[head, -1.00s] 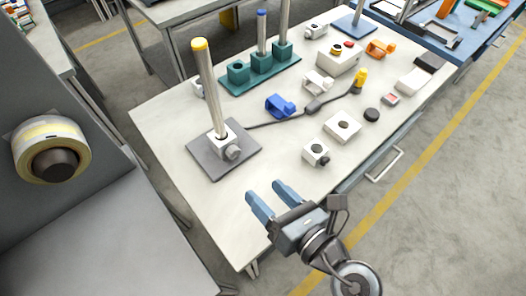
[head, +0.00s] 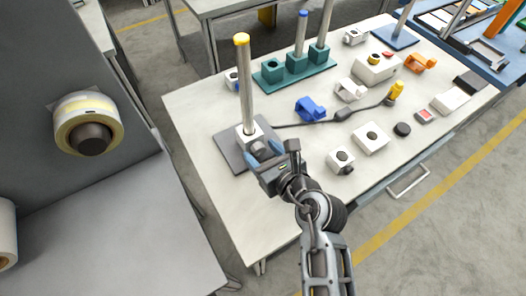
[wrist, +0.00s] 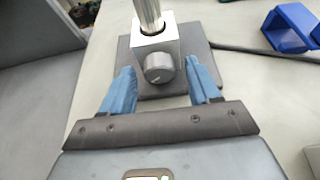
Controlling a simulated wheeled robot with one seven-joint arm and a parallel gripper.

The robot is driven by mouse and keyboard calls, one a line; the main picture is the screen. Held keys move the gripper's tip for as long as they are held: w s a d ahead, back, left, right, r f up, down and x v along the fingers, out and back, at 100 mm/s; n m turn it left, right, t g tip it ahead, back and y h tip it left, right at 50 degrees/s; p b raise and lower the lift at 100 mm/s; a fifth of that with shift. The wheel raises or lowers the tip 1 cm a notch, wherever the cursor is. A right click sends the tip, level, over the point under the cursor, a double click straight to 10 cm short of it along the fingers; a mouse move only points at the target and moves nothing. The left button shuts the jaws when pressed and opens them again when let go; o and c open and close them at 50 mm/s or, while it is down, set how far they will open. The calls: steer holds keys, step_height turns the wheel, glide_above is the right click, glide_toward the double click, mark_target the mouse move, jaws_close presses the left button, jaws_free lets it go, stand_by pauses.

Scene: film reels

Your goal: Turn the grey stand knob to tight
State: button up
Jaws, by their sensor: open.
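The grey stand knob (wrist: 158,68) sits on the front face of a light clamp block (wrist: 154,40) in the wrist view. The block stands on a flat grey base plate (head: 229,150) and holds an upright metal post (head: 246,85) with a yellow top. My gripper (wrist: 160,92) is open, with one blue finger on each side of the knob and a gap to it on both sides. In the head view my gripper (head: 262,154) is at the front of the block and partly hides the knob. I cannot tell whether the knob is tight or loose.
A blue clamp (head: 310,109) and a dark cable (head: 320,122) lie to the right of the stand. A white block with a dark hole (head: 340,160) is right of my arm. Teal holders with posts (head: 296,67) stand behind. The table's front left is clear.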

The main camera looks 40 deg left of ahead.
steer(key=shift+a, duration=0.1)
steer(key=c, duration=1)
steer(key=shift+r+m+p, duration=0.1)
steer(key=shift+m+p, duration=0.3)
steer(key=shift+p, duration=0.35)
steer(key=shift+c, duration=0.2)
steer(key=shift+m+g+y+p, duration=0.3)
steer(key=shift+m+g+p, duration=0.2)
steer(key=shift+m+g, duration=0.15)
steer(key=shift+f, duration=0.2)
steer(key=o, duration=1)
steer(key=shift+o, duration=0.2)
steer(key=shift+v, duration=3.9)
